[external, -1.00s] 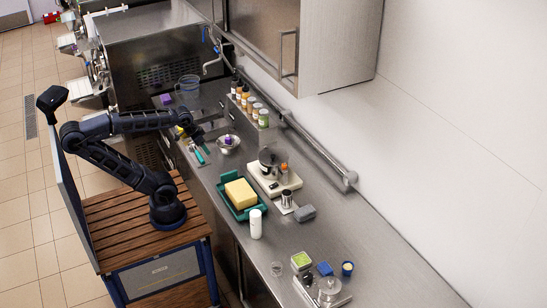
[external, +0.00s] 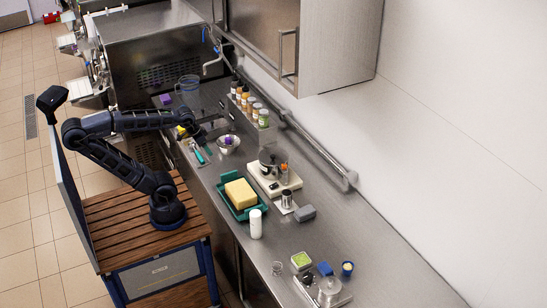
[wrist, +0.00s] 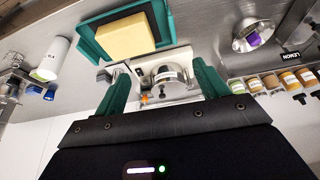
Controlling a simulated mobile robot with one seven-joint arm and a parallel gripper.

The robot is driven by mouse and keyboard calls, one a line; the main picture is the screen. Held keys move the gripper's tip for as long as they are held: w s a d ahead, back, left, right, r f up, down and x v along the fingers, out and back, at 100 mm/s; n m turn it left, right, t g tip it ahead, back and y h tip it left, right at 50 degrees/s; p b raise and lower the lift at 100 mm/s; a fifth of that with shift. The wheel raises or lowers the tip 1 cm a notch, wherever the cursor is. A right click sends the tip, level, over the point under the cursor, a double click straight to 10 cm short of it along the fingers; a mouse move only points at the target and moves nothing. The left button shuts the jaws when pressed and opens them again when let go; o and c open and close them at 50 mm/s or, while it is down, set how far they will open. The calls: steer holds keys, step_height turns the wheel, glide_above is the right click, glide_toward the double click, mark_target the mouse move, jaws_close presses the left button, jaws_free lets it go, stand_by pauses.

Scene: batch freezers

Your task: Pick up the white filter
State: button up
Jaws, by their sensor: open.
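A white upright cylinder (external: 255,223) stands on the counter in front of the green tray; it is the closest match to a white filter, but I cannot tell for sure. In the wrist view this labelled white cylinder (wrist: 52,59) is at the left, outside the finger gap. My gripper (external: 214,129) is above the far part of the counter, well away from the cylinder, near the small metal bowl (external: 227,144). In the wrist view my gripper (wrist: 160,68) has its two teal fingers wide apart, with nothing held; a round metal scale dish (wrist: 166,74) shows beyond them.
A green tray (external: 229,206) holding a yellow block (external: 240,192) and a scale (external: 265,185) stand between gripper and cylinder. A rack of bottles (external: 262,124) is along the wall. Small items and a second scale (external: 328,292) are at the near end. A cabinet (external: 300,45) hangs above.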

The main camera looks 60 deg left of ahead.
steer(key=w+d+f+m, duration=0.1)
steer(key=w+d+m, duration=0.2)
steer(key=w+d, duration=0.3)
steer(key=m+g+h, duration=0.2)
steer(key=m+h, duration=0.1)
steer(key=m, duration=0.4)
glide_toward(255, 212)
step_height(255, 212, down, 2)
steer(key=shift+d+x, duration=0.2)
steer(key=shift+x, duration=2.55)
steer(key=shift+d+x, duration=0.2)
steer(key=shift+x, duration=2.55)
steer(key=shift+w+r, duration=0.1)
steer(key=shift+r, duration=0.05)
jaws_close()
steer(key=shift+r, duration=0.1)
